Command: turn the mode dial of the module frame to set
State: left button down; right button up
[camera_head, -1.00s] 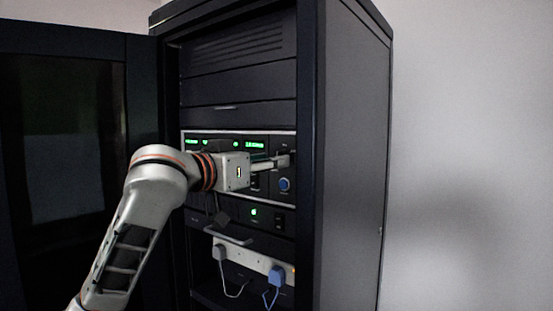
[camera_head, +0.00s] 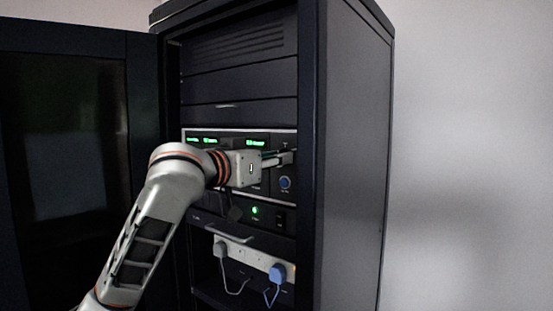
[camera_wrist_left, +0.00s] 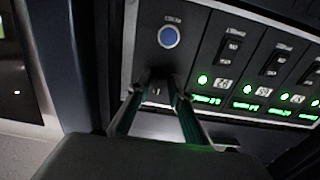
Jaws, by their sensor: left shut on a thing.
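The module frame (camera_head: 228,133) is a dark panel with green displays in the open rack. It also shows in the left wrist view (camera_wrist_left: 193,57). My left gripper (camera_head: 288,157) reaches in from the left to the right end of this panel. In the left wrist view its two fingers (camera_wrist_left: 158,88) close around a small dark knob, the mode dial (camera_wrist_left: 157,77), below a blue button (camera_wrist_left: 168,37). The fingers hide most of the dial, and its setting cannot be read. My right gripper is not in view.
The blue button (camera_head: 285,183) sits close below the fingers in the head view. A power strip (camera_head: 245,257) with a grey plug and a blue plug (camera_head: 277,273) is lower down. The rack door (camera_head: 60,150) stands open at left; the rack's side wall (camera_head: 350,160) is at right.

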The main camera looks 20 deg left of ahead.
pick_arm(q)
jog(key=shift+m, duration=0.3)
jog(key=m, duration=1.1)
jog(key=shift+a+r, duration=0.2)
dwell(0.4)
jog(key=c, duration=1.8)
grip_release()
jog(key=shift+c, duration=0.2)
